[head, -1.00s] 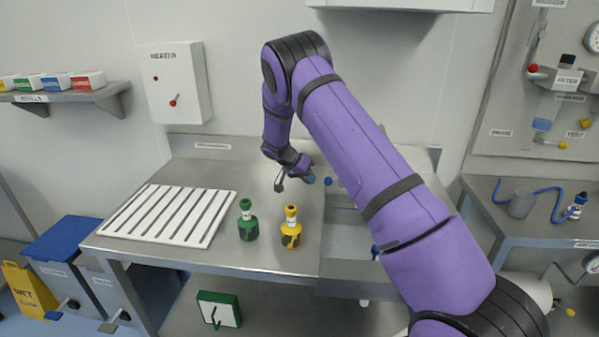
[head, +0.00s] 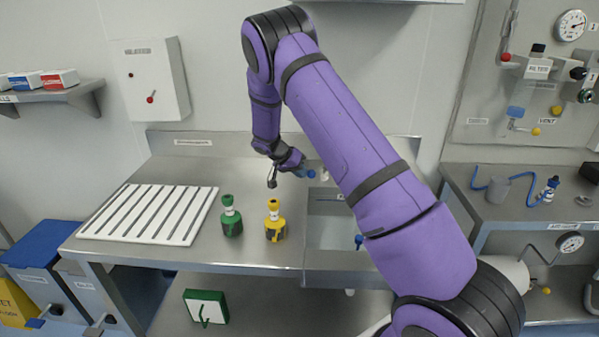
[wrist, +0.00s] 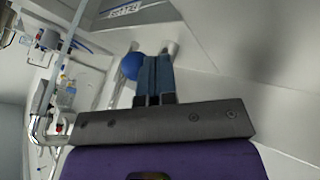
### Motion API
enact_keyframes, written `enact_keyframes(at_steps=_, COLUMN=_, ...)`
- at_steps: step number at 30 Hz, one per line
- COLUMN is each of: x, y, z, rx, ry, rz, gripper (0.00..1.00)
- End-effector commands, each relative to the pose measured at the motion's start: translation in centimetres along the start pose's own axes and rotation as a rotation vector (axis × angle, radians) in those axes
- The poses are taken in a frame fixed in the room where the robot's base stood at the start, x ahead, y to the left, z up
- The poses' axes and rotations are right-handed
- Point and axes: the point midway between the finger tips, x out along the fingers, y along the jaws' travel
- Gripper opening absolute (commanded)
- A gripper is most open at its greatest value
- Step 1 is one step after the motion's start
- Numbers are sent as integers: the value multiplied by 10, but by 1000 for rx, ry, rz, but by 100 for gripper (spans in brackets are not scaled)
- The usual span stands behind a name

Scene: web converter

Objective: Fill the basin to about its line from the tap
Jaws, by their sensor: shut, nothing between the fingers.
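The sink basin (head: 325,238) is set into the steel bench, right of centre in the head view, partly behind my arm. Its inside looks grey; I cannot make out a line or any water. A blue round knob (head: 311,174), apparently on the tap, shows at the basin's back. My gripper (head: 303,172) is shut and empty right beside this knob. In the wrist view the blue fingers (wrist: 155,76) are together, with the blue knob (wrist: 131,66) just left of them; I cannot tell if they touch. The tap's spout is mostly hidden.
A green bottle (head: 231,218) and a yellow bottle (head: 274,222) stand left of the basin, near a white slatted rack (head: 150,213). A blue handle (head: 359,241) shows at the basin's right. A side bench (head: 520,225) with a hose stands further right.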

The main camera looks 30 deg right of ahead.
Motion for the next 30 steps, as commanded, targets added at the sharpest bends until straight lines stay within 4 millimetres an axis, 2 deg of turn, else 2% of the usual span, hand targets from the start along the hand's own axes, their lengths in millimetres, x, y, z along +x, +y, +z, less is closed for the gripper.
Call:
enact_keyframes(at_steps=18, x=15, y=41, z=13, rx=-275, ry=157, rz=-165, gripper=0)
enact_keyframes(at_steps=30, x=23, y=54, z=13, rx=-267, ry=154, rz=-162, gripper=0)
